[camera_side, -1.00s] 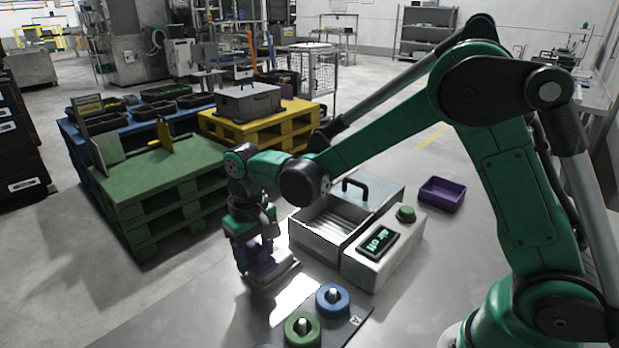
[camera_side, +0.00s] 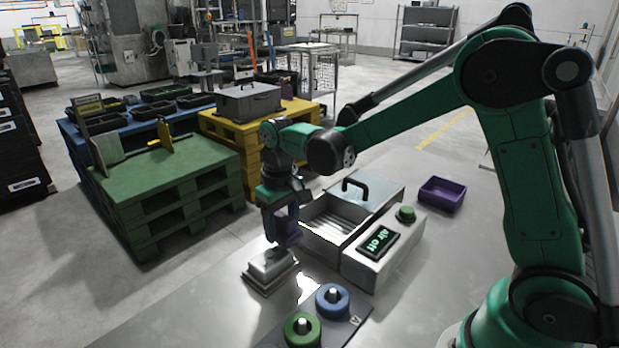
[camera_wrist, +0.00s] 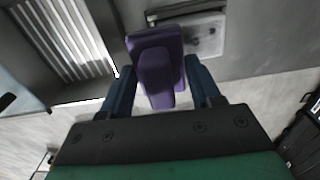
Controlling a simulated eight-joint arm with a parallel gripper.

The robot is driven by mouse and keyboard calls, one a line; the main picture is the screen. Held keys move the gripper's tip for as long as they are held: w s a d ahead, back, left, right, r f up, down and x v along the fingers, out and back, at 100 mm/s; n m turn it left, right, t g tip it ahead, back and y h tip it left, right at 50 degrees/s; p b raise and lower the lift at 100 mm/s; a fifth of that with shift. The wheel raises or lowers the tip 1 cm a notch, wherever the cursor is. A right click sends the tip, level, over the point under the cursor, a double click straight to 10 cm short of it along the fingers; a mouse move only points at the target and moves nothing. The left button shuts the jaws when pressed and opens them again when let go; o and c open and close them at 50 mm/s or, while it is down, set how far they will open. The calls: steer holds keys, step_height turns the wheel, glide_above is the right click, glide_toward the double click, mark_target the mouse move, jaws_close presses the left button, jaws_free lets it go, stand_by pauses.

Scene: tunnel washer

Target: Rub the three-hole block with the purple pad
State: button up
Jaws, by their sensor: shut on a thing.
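The purple pad (camera_side: 287,229) is in my gripper (camera_side: 283,212), with the pad's lower part hanging free. The wrist view shows the pad (camera_wrist: 156,62) between the two blue fingers of my gripper (camera_wrist: 160,84). A grey metal block (camera_side: 268,264) sits in a shallow holder on the table, below and slightly left of the pad, with a gap between them. In the wrist view the block (camera_wrist: 207,40) lies behind and right of the pad, which partly hides it. Dark spots show on it, but I cannot count three holes.
An open metal washer tank (camera_side: 327,222) with a ribbed floor stands right of my gripper. Its control box (camera_side: 380,251) reads "air off" and has a green button (camera_side: 406,214). A purple tray (camera_side: 442,194) lies beyond. Blue (camera_side: 332,300) and green (camera_side: 302,329) rings sit in front.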

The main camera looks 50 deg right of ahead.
steer(key=shift+r, duration=3)
steer(key=a+r, duration=0.3)
steer(key=a, duration=0.3)
step_height(320, 180, up, 5)
glide_above(226, 306)
step_height(226, 306, down, 16)
steer(key=shift+r, duration=0.1)
steer(key=shift+f, duration=2.05)
steer(key=o, duration=1.2)
steer(key=shift+f, duration=0.15)
steer(key=shift+o, duration=0.2)
